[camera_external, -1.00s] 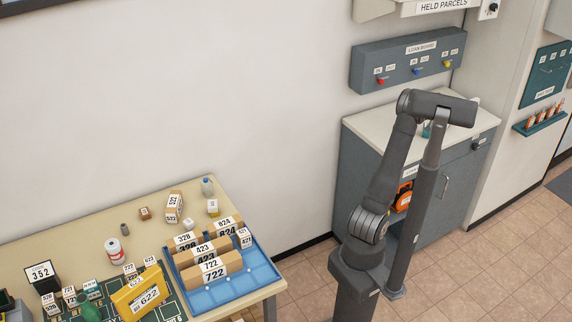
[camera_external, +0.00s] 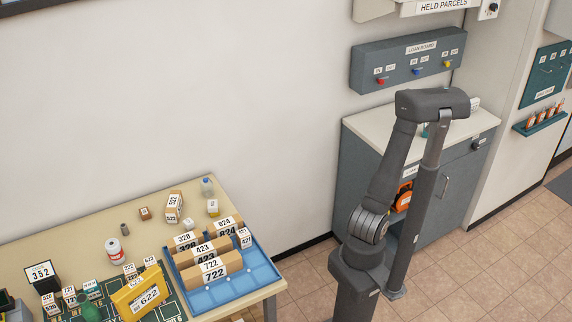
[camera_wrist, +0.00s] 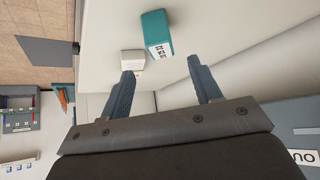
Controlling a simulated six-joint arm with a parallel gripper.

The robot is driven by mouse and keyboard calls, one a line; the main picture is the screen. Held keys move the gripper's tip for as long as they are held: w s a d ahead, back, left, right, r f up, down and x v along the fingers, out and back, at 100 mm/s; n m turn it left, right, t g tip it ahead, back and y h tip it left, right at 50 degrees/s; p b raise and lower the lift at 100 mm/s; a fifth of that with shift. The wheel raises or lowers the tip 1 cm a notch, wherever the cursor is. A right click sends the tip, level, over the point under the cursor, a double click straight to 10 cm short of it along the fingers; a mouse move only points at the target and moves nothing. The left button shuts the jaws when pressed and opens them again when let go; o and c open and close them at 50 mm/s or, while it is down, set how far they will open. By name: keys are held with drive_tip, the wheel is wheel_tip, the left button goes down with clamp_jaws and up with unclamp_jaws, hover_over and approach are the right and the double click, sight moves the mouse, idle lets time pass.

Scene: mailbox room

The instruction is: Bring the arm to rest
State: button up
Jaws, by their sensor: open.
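My gripper (camera_wrist: 160,66) shows in the wrist view with its two blue-grey fingers spread apart and nothing between them. Past the fingertips a teal box (camera_wrist: 156,34) with a label and a small white box (camera_wrist: 132,61) stand on the pale cabinet top (camera_wrist: 95,28). In the outside view my arm is folded up in front of the grey cabinet (camera_external: 362,165), and my gripper is hidden behind the arm.
A grey loan board (camera_external: 400,66) with coloured pegs hangs above the cabinet. At the left, a table (camera_external: 85,240) carries a blue tray (camera_external: 262,273) of numbered parcels and several small items. The tiled floor (camera_external: 500,240) right of my arm is clear.

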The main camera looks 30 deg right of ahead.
drive_tip(key=x, duration=0.9)
drive_tip(key=shift+a, duration=0.1)
wheel_tip(320, 180, up, 2)
drive_tip(key=shift+s+r, duration=0.1)
drive_tip(key=shift+r, duration=0.65)
drive_tip(key=shift+f, duration=0.15)
